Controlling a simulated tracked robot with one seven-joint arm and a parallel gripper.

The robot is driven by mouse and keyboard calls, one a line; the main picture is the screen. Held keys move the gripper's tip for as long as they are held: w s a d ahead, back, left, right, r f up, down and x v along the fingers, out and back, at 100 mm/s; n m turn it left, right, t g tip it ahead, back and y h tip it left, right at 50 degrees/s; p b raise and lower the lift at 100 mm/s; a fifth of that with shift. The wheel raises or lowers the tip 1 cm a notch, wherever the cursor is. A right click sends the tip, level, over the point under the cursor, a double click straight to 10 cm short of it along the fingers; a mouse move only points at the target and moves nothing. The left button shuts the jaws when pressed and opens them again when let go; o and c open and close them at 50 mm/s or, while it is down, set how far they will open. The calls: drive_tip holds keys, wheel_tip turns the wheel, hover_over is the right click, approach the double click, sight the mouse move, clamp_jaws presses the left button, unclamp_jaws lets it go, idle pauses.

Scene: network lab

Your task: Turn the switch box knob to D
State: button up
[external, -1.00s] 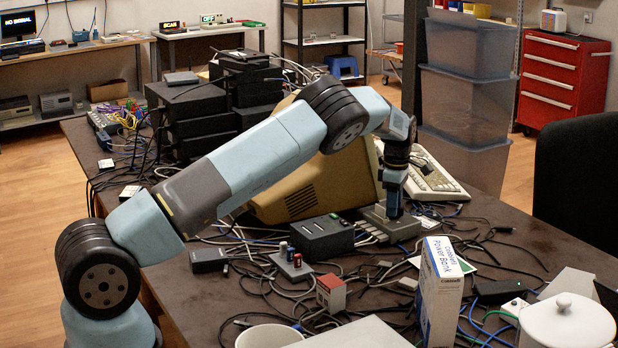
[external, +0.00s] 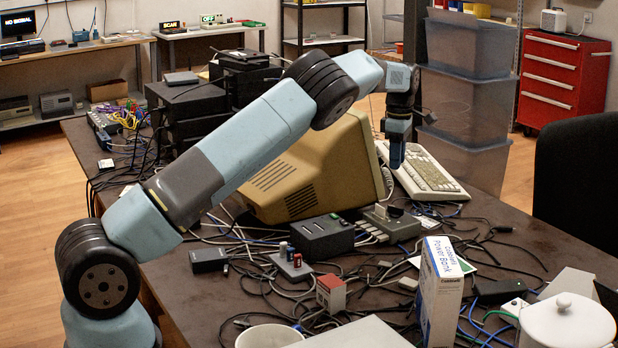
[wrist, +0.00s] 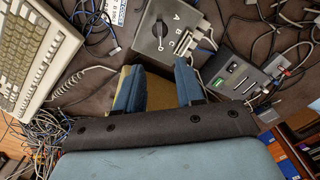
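The switch box (external: 378,224) is a grey box on the cluttered table, beside the keyboard. Its dark knob (external: 394,212) stands on top. In the wrist view the box (wrist: 178,50) shows near the top centre, with letters including A and B printed beside the round black knob (wrist: 160,29). I cannot tell for sure which letter the knob points to. My gripper (external: 397,163) hangs above the box, clear of the knob. In the wrist view its two blue fingers (wrist: 157,70) are apart with nothing between them.
A black box (external: 322,240) stands left of the switch box, and a beige monitor (external: 300,180) behind it. The keyboard (external: 428,175) lies at the back right. Cables cover the table. A power bank carton (external: 440,290) stands in front.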

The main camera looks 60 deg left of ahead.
drive_tip(key=shift+r, duration=0.2)
drive_tip(key=m, duration=0.1)
approach(396, 211)
drive_tip(key=f, duration=0.8)
drive_tip(key=shift+w+a, duration=0.2)
drive_tip(key=shift+a, duration=0.15)
drive_tip(key=shift+r, duration=0.1)
clamp_jaws()
idle(0.3)
